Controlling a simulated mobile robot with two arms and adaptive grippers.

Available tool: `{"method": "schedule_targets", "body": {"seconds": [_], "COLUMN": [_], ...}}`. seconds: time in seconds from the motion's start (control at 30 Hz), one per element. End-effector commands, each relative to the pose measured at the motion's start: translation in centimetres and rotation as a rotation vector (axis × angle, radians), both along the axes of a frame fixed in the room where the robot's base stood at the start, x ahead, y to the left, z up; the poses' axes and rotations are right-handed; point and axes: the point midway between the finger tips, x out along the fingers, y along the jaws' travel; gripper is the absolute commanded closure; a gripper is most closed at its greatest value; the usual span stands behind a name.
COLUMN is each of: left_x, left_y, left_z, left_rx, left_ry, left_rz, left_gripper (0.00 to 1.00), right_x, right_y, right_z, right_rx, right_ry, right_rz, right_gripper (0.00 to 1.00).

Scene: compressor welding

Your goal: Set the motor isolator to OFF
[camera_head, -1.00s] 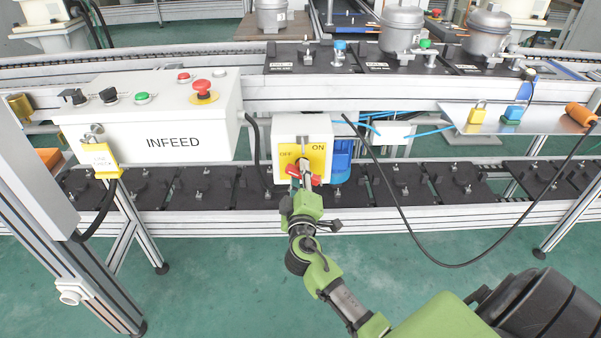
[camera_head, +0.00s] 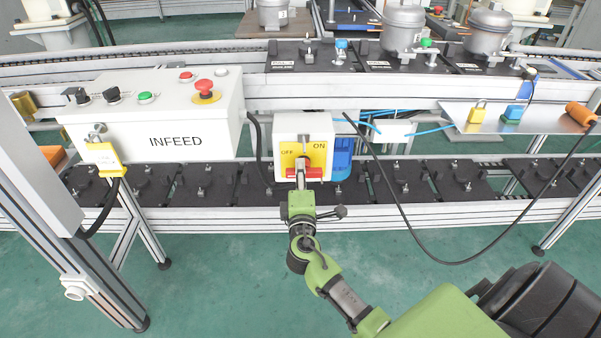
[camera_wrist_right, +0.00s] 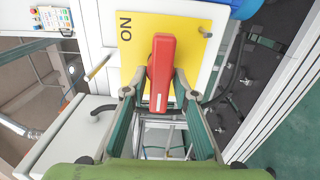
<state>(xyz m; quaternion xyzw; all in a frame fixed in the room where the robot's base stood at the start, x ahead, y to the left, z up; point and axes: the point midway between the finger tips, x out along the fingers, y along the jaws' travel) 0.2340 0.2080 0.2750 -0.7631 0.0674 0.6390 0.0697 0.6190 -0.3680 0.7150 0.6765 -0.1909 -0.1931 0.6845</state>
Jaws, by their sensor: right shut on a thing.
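The motor isolator (camera_head: 283,134) is a white box with a yellow plate (camera_head: 319,158), marked OFF at left and ON at right. Its red handle (camera_head: 315,173) lies about level across the plate in the head view. My right gripper (camera_head: 302,172) is at the front of the box, shut on the red handle. In the right wrist view the red handle (camera_wrist_right: 162,62) stands between the two fingers of the gripper (camera_wrist_right: 160,88), beside the ON mark; the OFF mark is not visible there. My left gripper is not in view.
The INFEED box (camera_head: 150,135) with buttons and a yellow padlock tag (camera_head: 104,157) stands to the left. A black cable (camera_head: 385,195) hangs to the right. A shelf (camera_head: 545,118) at right holds a yellow padlock (camera_head: 478,112). The conveyor rail (camera_head: 420,217) runs below.

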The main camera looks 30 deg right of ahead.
Motion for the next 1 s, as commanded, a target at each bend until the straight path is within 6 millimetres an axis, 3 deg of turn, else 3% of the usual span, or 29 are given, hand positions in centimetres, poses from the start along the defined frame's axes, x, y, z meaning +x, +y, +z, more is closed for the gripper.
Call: {"method": "schedule_targets", "body": {"seconds": [0.33, 0.37, 0.4, 0.77, 1.0], "left_x": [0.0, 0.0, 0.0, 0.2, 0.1], "left_y": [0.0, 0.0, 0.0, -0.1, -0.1], "left_z": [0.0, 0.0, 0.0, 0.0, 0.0], "left_rx": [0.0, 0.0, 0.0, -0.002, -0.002], "left_ry": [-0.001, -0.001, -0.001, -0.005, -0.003], "left_rz": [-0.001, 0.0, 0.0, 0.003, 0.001], "left_gripper": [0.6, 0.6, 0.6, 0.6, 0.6], "right_x": [0.0, 0.0, 0.0, -0.3, -3.5], "right_y": [0.1, 0.1, 0.1, 0.2, 2.1], "right_z": [-0.1, -0.1, -0.1, -0.1, -0.2], "right_rx": [-0.004, -0.004, -0.004, -0.003, 0.0], "right_ry": [0.005, 0.005, 0.005, 0.003, 0.005], "right_rz": [0.002, 0.002, 0.002, 0.001, 0.001], "right_gripper": [0.95, 0.71, 0.67, 0.67, 0.67]}}
